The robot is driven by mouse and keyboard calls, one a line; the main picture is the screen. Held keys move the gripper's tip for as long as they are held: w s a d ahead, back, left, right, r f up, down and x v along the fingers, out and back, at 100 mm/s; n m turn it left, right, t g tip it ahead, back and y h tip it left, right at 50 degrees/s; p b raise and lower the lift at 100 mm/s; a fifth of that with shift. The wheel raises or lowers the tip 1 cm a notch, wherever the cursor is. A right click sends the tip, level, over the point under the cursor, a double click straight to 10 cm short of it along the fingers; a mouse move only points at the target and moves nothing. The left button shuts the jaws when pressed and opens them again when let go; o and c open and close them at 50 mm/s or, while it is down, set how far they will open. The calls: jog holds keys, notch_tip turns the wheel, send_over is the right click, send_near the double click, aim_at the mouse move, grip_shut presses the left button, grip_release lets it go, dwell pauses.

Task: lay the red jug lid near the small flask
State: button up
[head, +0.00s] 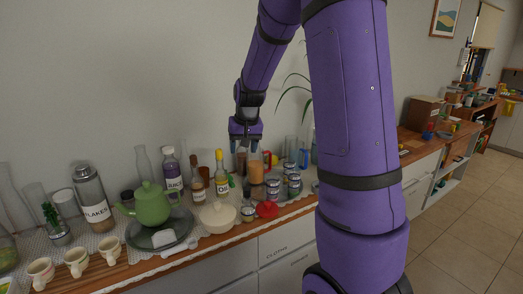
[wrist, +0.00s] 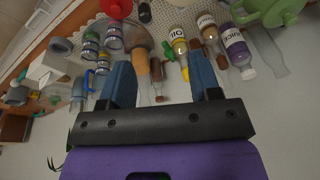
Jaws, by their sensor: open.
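A red lid-like piece (head: 267,209) lies near the front edge of the counter, right of the cream lidded pot. It also shows at the top of the wrist view (wrist: 117,7), partly cut off. My gripper (head: 246,147) is open and empty above the back of the counter, behind and above the red piece. In the wrist view its two blue fingers (wrist: 160,78) are spread apart, with a clear-necked bottle (wrist: 158,91) seen in the gap beyond them. I cannot tell for sure which vessel is the small flask.
Several small cans (head: 272,189) stand right of the orange-filled jar (head: 256,172). Oil (head: 222,180) and juice (head: 172,175) bottles stand left. A cream pot (head: 218,217), a green teapot (head: 151,205) on a tray and several cups (head: 77,261) crowd the left side. Little counter is bare.

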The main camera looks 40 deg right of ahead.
jog(key=s+a+r+n+t, duration=0.1)
jog(key=s+a+r+n, duration=0.2)
jog(key=s+a+r, duration=0.95)
jog(key=s+a+r+n+t, duration=0.1)
jog(key=s+a, duration=0.4)
jog(key=s, duration=1)
jog(key=shift+n, duration=0.9)
